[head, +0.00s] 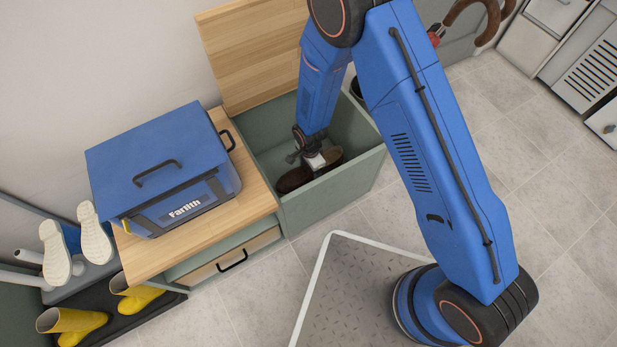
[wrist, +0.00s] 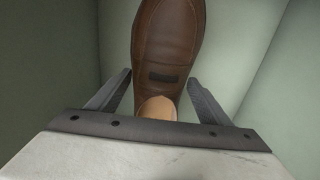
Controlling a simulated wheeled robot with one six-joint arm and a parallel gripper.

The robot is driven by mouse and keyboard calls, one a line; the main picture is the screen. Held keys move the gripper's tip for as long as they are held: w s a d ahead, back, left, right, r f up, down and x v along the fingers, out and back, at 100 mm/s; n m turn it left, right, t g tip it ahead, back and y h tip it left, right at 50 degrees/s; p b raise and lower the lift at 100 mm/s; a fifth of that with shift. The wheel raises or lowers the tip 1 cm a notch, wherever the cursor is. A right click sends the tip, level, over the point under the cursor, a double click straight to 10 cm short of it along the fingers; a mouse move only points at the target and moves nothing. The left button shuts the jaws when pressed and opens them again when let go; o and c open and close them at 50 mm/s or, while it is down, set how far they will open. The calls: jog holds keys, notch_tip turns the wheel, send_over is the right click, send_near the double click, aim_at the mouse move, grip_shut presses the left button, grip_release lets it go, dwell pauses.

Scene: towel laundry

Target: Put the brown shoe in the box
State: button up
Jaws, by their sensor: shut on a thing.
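The brown shoe (head: 294,179) is inside the green box (head: 335,203), whose wooden lid (head: 258,50) stands open against the wall. My gripper (head: 314,160) reaches down into the box and is shut on the shoe. In the wrist view, the fingers of my gripper (wrist: 160,78) are on either side of the shoe (wrist: 168,40), near its tan-lined opening. The pale green box walls (wrist: 258,60) surround it. I cannot tell whether the shoe touches the box floor.
A blue case (head: 165,165) sits on the wooden cabinet top (head: 255,200) left of the box. White shoes (head: 95,232) and yellow boots (head: 75,320) are at the lower left. Grey cabinets (head: 545,35) stand at the upper right. The tiled floor (head: 560,200) on the right is clear.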

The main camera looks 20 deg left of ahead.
jog(key=shift+f, duration=3.9)
jog(key=o, duration=1.4)
jog(key=shift+f, duration=0.1)
jog(key=shift+o, duration=0.2)
notch_tip(320, 180, up, 12)
jog(key=shift+r, duration=0.15)
